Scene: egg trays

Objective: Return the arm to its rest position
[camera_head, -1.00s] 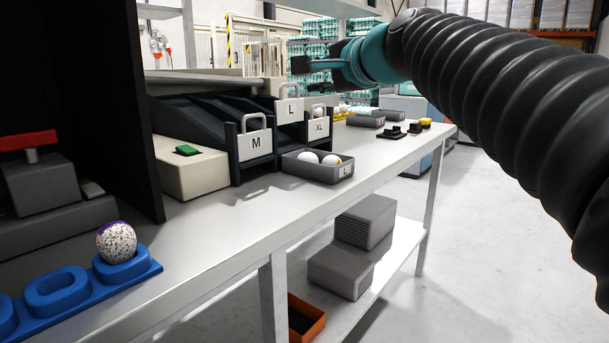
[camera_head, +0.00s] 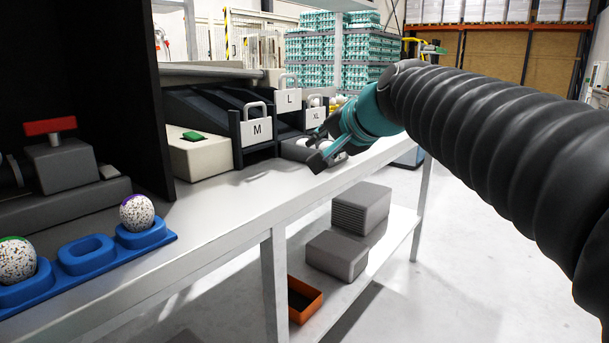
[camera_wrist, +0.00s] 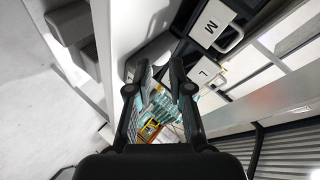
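My gripper (camera_head: 315,150) is at the end of my dark, ribbed arm, which reaches in from the right in the head view.
Sorting chutes labelled M (camera_head: 258,130), L (camera_head: 290,97) and XL (camera_head: 316,115) stand on the table (camera_head: 225,200). A blue holder (camera_head: 95,272) with speckled eggs is at front left. Grey boxes (camera_head: 338,254) and an orange bin (camera_head: 304,298) sit on the lower shelf. Floor at right is clear.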

